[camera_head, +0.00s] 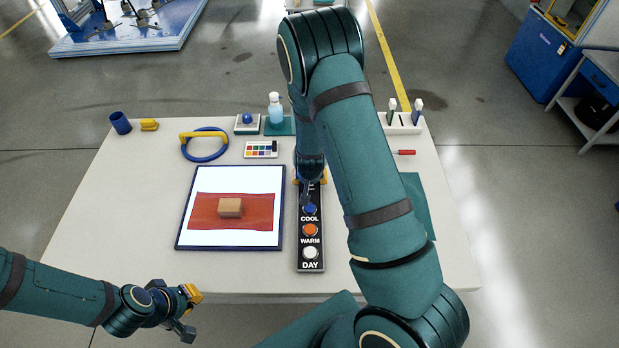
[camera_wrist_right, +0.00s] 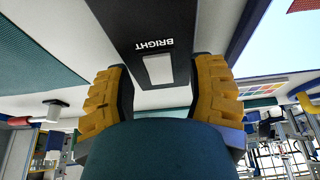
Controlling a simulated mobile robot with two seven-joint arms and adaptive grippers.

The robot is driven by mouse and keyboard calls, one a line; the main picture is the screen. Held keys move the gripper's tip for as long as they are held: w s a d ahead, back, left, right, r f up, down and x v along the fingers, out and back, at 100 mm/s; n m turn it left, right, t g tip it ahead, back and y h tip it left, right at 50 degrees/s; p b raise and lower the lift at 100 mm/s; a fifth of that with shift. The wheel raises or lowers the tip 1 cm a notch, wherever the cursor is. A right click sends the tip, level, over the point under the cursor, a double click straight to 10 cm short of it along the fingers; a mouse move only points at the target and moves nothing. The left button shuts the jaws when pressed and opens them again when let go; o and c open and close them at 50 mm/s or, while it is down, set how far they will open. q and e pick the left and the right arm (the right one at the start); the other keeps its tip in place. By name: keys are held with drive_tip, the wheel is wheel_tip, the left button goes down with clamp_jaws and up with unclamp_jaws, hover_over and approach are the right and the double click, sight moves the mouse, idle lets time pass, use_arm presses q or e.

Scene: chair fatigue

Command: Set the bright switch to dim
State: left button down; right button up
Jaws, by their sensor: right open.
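A black control panel (camera_head: 311,262) lies on the table, with a blue button over the word COOL, an orange one over WARM and a white one over DAY. Its far end is hidden under my right arm. In the right wrist view the word BRIGHT shows upside down on the panel, beside a pale rectangular switch (camera_wrist_right: 158,69). My right gripper (camera_wrist_right: 160,92) is open, its yellow-padded fingers on either side of the switch; I cannot tell whether they touch it. My left gripper (camera_head: 190,311) is open and empty off the table's near left edge.
Left of the panel, a white board (camera_head: 270,215) holds a red cloth (camera_head: 262,212) and a brown block (camera_head: 230,208). Behind are a blue ring (camera_head: 205,158), a colour palette (camera_head: 261,150) and a bottle (camera_head: 275,108).

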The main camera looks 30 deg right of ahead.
clamp_jaws()
drive_tip(key=shift+r+g+y+p, duration=0.15)
drive_tip(key=shift+g+y+p, duration=0.25)
drive_tip(key=shift+g+p, duration=0.25)
drive_tip(key=shift+w+d+g+y+p, duration=0.1)
drive_tip(key=shift+g+y+p, duration=0.25)
drive_tip(key=shift+g, duration=0.3)
